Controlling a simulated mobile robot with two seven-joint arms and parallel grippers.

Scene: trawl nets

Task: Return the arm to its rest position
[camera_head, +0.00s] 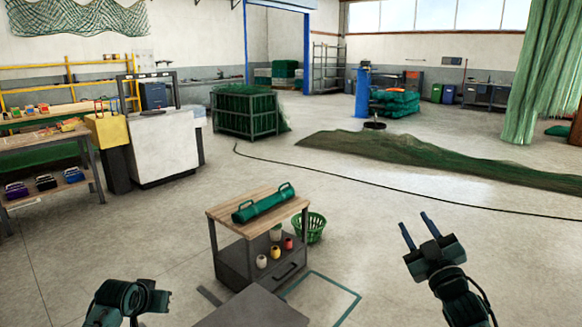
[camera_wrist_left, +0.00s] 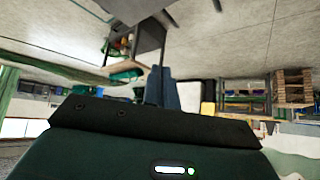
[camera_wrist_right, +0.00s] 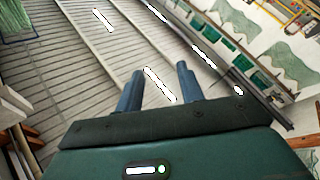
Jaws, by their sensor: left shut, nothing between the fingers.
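My right gripper (camera_head: 416,226) is raised at the right of the head view, with its two blue fingers apart and nothing between them. In the right wrist view its fingers (camera_wrist_right: 158,70) also stand apart and empty, with ceiling and wall beyond. My left arm (camera_head: 130,298) shows at the bottom left of the head view; its fingers are hard to make out there. In the left wrist view the left gripper (camera_wrist_left: 162,72) has its blue fingers together and empty. That view is upside down, with the floor at the top. Neither gripper touches anything.
A small wooden-topped cart (camera_head: 222,212) with a green tube (camera_head: 264,203) on it stands ahead, clear of both grippers. A green basket (camera_head: 311,228) stands beside it. A white cabinet (camera_head: 165,147) is further left. A green net heap (camera_head: 400,150) lies on the open floor behind.

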